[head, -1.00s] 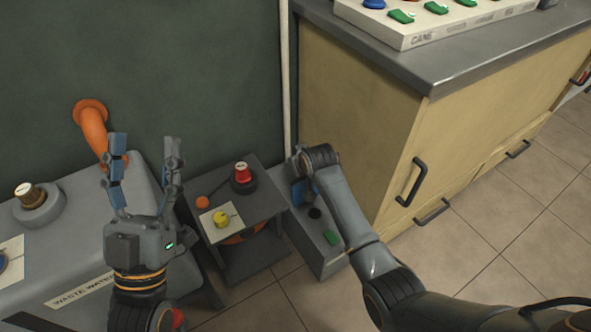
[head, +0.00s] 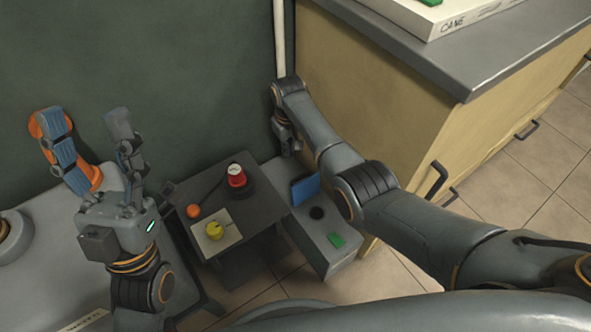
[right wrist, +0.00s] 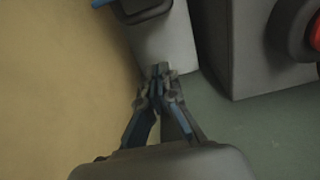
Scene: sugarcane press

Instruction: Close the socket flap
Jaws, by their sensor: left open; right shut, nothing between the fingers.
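The socket flap (head: 306,188) is a blue plate standing raised on a low grey box, behind a dark round socket (head: 316,213). A green button (head: 336,240) sits nearer on the same box. My right gripper (head: 291,150) points down beyond the flap, near the wall, apart from it and partly hidden by my arm. In the right wrist view the right gripper (right wrist: 160,70) is shut and empty above the box's far end; a blue edge of the flap shows at the top. My left gripper (head: 84,122) is open and empty, pointing up at the left.
A dark stand (head: 262,207) with a red button (head: 237,176) and a yellow knob (head: 214,230) is left of the box. A wooden cabinet (head: 400,110) borders it on the right. A green wall (head: 180,80) and pale pipe (head: 279,40) stand behind.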

